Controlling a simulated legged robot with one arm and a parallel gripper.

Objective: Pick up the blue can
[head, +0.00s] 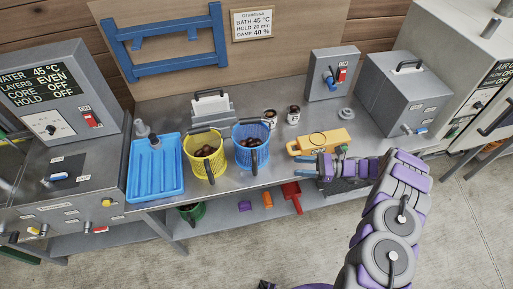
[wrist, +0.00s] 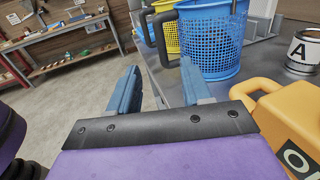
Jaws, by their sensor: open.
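The blue can (head: 243,155) is a perforated basket-like pail with a dark handle. It stands upright on the grey metal bench and holds brown chestnuts. In the wrist view the blue can (wrist: 212,45) is ahead, just beyond the right fingertip. My gripper (head: 303,167) is open and empty, low by the bench's front edge, to the right of the can and apart from it. In the wrist view my gripper's (wrist: 157,68) two blue fingers point toward the yellow can and the gap left of the blue can.
A yellow can (head: 196,167) of chestnuts stands just left of the blue can. A yellow-orange device (head: 322,140) lies close beside my gripper. Two small jars (head: 293,115) stand behind. A blue tray (head: 155,172) is at left. A lower shelf holds a red scoop (head: 291,194).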

